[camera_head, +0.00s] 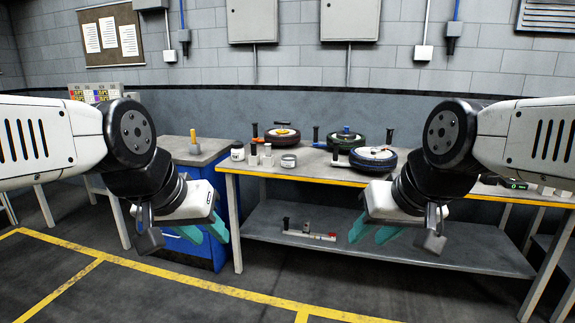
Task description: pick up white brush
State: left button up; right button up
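I cannot clearly make out a white brush. Two small pale upright items, one at the left (253,156) and one at the right (267,156), stand near the table's front left and are too small to identify. My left gripper (205,232) hangs in front of the blue cabinet, with teal fingers apart and nothing between them. My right gripper (373,232) hangs in front of the table, also open and empty. Both are below the tabletop and apart from the things on it.
The long table (320,175) has a yellow front edge and a lower shelf (460,252). It holds a white jar (238,151), a tin (289,161) and three wheels, the nearest blue-rimmed (373,158). A yellow-handled item (194,142) stands on the blue cabinet (199,250).

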aim_at(268, 146)
jog(key=i+j, duration=0.4)
jog(key=j, duration=0.2)
jog(key=i+l, duration=0.25)
jog(key=i, duration=0.25)
jog(key=i+l, duration=0.2)
jog(key=i, duration=0.3)
jog(key=i+l+u, duration=0.1)
jog(key=i+l, duration=0.15)
jog(key=i, duration=0.25)
jog(key=i+l, duration=0.25)
jog(key=i, duration=0.25)
jog(key=i+l, duration=0.25)
jog(key=i, duration=0.2)
jog(key=u, duration=0.05)
